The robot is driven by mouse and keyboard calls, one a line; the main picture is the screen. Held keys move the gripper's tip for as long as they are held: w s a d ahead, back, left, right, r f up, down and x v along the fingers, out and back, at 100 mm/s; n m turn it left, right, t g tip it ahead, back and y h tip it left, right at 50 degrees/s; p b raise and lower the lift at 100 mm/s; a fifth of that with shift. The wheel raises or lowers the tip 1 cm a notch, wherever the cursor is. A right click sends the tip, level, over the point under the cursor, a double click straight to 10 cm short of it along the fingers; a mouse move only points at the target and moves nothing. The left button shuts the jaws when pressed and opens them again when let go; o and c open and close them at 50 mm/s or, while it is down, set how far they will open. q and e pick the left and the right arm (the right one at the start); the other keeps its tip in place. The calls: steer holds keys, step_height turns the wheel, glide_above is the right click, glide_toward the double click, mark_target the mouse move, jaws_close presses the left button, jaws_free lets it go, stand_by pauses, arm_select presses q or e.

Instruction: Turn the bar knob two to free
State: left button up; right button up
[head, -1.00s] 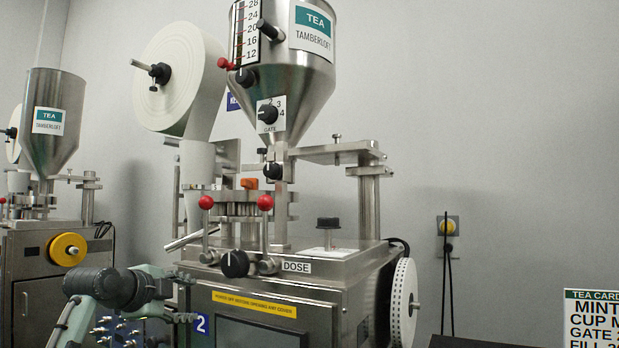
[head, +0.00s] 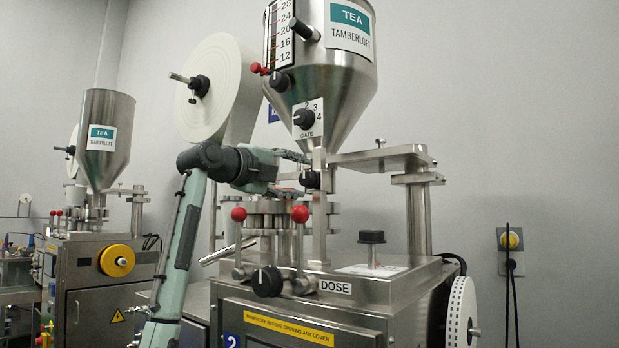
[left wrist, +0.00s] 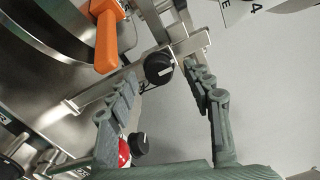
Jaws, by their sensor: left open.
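A black knob with a pale pointer line (head: 310,180) sits on the metal upright below the hopper of the machine marked 2; I take it as the bar knob. In the left wrist view the knob (left wrist: 159,68) sits on a metal bar, between and beyond my fingertips. My left gripper (head: 292,172) is open beside it, its fingers (left wrist: 163,78) spread on either side. Whether a finger touches the knob I cannot tell. No lettering beside the knob is readable. My right gripper is not in view.
An orange handle (left wrist: 107,40) is close to my left finger. Red ball levers (head: 300,214), the dose knob (head: 267,281) and the gate knob (head: 304,119) are nearby. The hopper (head: 335,70) rises above. A second machine (head: 95,285) stands at left.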

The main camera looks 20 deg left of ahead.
mark_target(304, 179)
arm_select(q)
steer(key=shift+x, duration=1.8)
steer(key=shift+f, duration=0.1)
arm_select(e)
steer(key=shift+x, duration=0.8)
arm_select(q)
steer(key=shift+c, duration=0.2)
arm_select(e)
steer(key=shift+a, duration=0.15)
arm_select(q)
jaws_close()
steer(key=shift+p, duration=0.3)
